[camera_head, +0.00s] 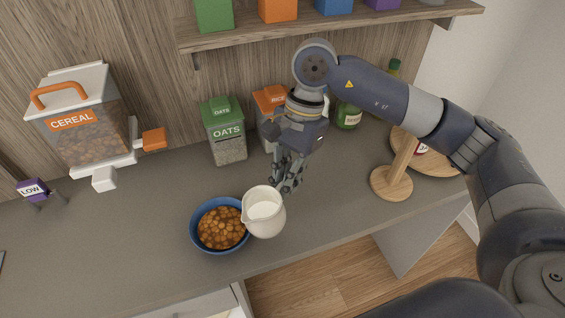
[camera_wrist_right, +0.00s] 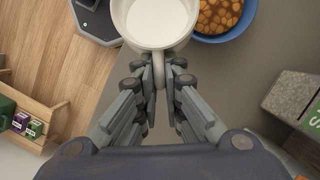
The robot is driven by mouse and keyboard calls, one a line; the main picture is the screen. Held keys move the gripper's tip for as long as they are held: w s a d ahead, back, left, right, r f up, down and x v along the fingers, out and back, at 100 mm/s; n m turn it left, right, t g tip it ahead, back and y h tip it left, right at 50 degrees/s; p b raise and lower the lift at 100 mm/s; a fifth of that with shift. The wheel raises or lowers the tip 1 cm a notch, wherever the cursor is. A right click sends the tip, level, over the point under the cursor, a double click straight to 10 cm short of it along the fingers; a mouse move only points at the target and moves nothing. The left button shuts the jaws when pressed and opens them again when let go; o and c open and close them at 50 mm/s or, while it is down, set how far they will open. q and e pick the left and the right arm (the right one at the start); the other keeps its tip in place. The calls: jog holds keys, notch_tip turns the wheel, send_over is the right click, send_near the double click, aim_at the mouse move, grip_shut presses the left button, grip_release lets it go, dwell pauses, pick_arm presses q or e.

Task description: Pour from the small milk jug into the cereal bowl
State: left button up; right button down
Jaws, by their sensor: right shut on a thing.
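The small white milk jug (camera_head: 266,220) holds white milk and is beside the right rim of the cereal bowl, its spout side toward the bowl. The blue cereal bowl (camera_head: 196,240) stands on the counter, filled with brown cereal pieces. My right gripper (camera_head: 284,188) is shut on the jug's handle. In the right wrist view the jug (camera_wrist_right: 157,22) is close ahead, its handle between the fingers (camera_wrist_right: 160,78), and the bowl (camera_wrist_right: 240,28) shows at top right, partly cut off. The milk surface is visible inside the jug. My left gripper does not show.
A cereal dispenser (camera_head: 88,128) stands at left, near a purple LOW sign (camera_head: 33,190). An oats container (camera_head: 224,135), a rice container (camera_head: 268,100) and a green bottle (camera_head: 347,115) stand behind. A wooden stand (camera_head: 393,183) and round board are at right. The counter left of the bowl is clear.

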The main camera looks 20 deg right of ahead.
pick_arm(q)
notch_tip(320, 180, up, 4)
jog(key=p, duration=0.4)
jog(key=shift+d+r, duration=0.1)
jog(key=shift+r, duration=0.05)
pick_arm(e)
jog(key=m, duration=0.2)
jog(key=w+r+m+t, duration=0.1)
jog(key=m, duration=0.1)
jog(key=w+m+t+h, duration=0.1)
jog(key=m, duration=0.1)
jog(key=shift+w+d+r, duration=0.1)
jog(key=shift+w+r, duration=0.1)
jog(key=shift+r, duration=0.2)
